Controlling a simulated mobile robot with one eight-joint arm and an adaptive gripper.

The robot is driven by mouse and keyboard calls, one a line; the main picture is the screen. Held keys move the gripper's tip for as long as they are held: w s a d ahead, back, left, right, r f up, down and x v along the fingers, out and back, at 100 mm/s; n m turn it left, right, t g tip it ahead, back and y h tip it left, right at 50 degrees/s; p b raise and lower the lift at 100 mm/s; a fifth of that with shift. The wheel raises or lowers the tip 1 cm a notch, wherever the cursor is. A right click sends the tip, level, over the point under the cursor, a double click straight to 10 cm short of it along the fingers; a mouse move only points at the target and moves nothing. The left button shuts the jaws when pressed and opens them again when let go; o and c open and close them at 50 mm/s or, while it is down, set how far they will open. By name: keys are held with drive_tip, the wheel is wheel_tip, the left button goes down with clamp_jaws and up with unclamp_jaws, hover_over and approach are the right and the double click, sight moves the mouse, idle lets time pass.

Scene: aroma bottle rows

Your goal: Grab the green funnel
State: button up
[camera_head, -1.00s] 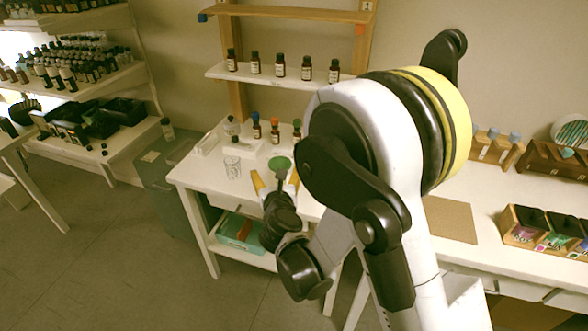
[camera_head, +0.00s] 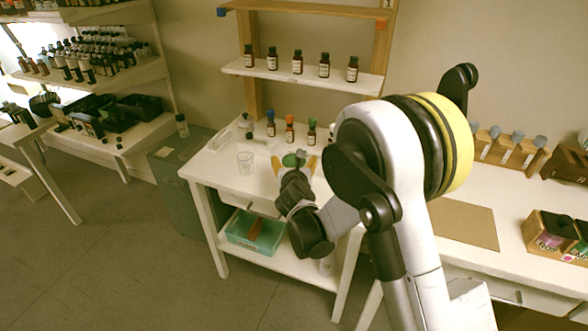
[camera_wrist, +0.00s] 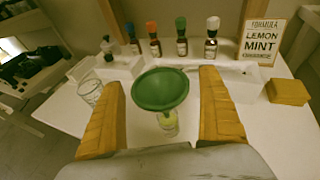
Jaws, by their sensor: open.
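The green funnel (camera_wrist: 160,88) sits upright, wide mouth up, over a small clear vessel (camera_wrist: 168,124) with yellowish content on the white table. In the wrist view it lies between the two yellow fingers of my gripper (camera_wrist: 166,108), which are open on either side of it with gaps. I cannot tell how far ahead of the fingertips it is. In the head view my gripper (camera_head: 294,166) is low over the table, and the funnel (camera_head: 291,160) shows partly between the fingers.
A glass beaker (camera_wrist: 90,90) is to the left. A "Lemon Mint" sign (camera_wrist: 262,42) and a yellow block (camera_wrist: 287,92) are at the right. A bottle shelf (camera_head: 305,75) hangs above.

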drive_tip(key=c, duration=1)
drive_tip(key=shift+c, duration=0.2)
drive_tip(key=shift+r, duration=0.1)
